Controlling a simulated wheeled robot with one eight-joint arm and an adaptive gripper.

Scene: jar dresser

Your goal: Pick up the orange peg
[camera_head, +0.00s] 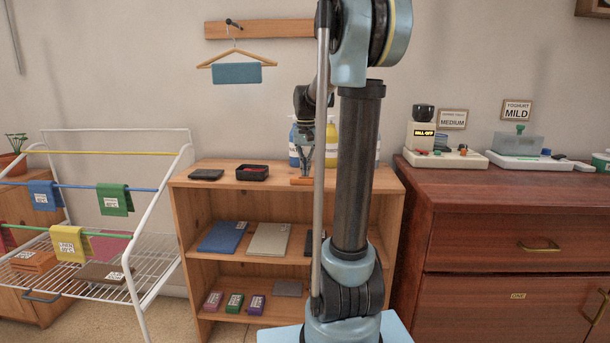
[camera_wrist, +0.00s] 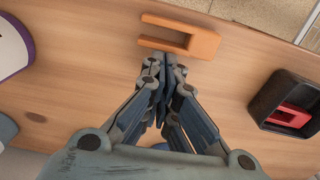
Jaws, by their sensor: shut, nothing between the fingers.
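The orange peg (camera_wrist: 205,42) lies on the wooden shelf top in the wrist view. It is a flat piece with two prongs and a slot between them, prongs pointing left. It also shows as a small orange bar near the shelf's front edge in the head view (camera_head: 301,181). My gripper (camera_wrist: 163,62) is shut and empty, its fingertips at the lower prong's edge in the wrist view. I cannot tell whether they touch the peg. In the head view my gripper (camera_head: 304,168) points down just above the peg, partly hidden by my own arm.
A black tray (camera_wrist: 265,108) holding a red piece (camera_wrist: 289,116) stands right of the peg in the wrist view. Bottles, including a yellow one (camera_head: 331,145), stand behind my gripper. A dark flat item (camera_head: 206,174) lies at the shelf top's left. A drying rack (camera_head: 140,250) stands left.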

